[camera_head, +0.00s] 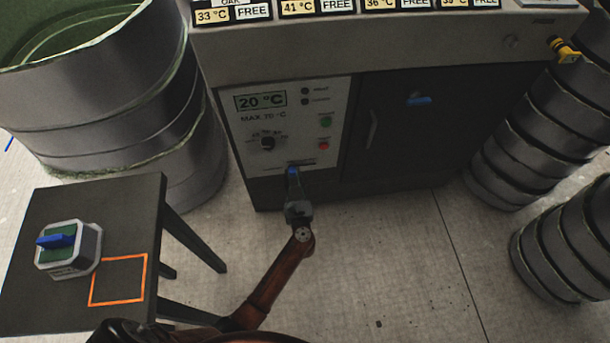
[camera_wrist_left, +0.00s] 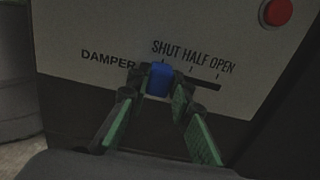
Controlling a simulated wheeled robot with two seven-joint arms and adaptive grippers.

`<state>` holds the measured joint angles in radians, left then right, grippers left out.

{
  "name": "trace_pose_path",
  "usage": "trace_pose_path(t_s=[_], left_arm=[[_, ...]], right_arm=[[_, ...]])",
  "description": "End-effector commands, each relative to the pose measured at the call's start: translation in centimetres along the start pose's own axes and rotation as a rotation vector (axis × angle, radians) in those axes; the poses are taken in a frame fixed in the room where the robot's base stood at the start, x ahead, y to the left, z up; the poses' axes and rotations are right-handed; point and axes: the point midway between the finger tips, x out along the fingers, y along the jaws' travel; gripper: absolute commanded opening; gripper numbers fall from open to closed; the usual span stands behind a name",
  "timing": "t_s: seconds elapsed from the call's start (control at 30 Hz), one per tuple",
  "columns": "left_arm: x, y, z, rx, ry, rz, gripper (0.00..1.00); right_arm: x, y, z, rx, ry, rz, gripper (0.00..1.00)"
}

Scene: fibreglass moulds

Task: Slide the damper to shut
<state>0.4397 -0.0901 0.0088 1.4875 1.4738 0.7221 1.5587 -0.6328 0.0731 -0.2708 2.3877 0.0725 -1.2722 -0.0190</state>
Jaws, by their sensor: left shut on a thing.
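The damper knob is a small blue block (camera_wrist_left: 158,78) on the pale control panel (camera_wrist_left: 90,35), under the printed words SHUT, HALF and OPEN. It stands at the left end of its dark slot (camera_wrist_left: 205,84), about below the SHUT mark, with the slot bare to its right. My left gripper (camera_wrist_left: 159,92) is shut on the knob, one finger on each side. In the head view, my left gripper (camera_head: 293,182) reaches the low edge of the panel, and only a bit of blue shows there. My right gripper is not in view.
The panel on the dark cabinet (camera_head: 400,140) has a dial (camera_head: 267,143), a green button (camera_head: 326,122) and a red button (camera_head: 323,146). A dark table (camera_head: 60,300) with a blue-handled box (camera_head: 70,250) stands at left.

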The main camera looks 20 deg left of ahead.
Motion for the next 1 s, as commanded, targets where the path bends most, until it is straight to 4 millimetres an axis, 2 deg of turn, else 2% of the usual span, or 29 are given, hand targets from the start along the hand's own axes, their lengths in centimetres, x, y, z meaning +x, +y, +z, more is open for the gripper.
trace_pose_path(t_s=[0.33,0.37,0.6,0.87,1.0], left_arm=[[-0.06,0.80,-0.12,0.001,0.001,0.005,0.00],[-0.06,0.83,-0.13,0.001,0.001,0.005,0.21],[-0.05,0.65,-0.11,0.001,0.001,0.002,0.38],[-0.07,0.39,-0.01,0.000,0.000,-0.001,0.38],[-0.08,0.37,0.85,-0.003,0.000,0.000,0.38]], right_arm=[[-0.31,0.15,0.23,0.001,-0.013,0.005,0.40],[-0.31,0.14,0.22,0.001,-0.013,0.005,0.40],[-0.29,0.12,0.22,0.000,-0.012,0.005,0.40],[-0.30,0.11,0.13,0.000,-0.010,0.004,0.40],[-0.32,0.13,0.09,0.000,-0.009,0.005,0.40]])
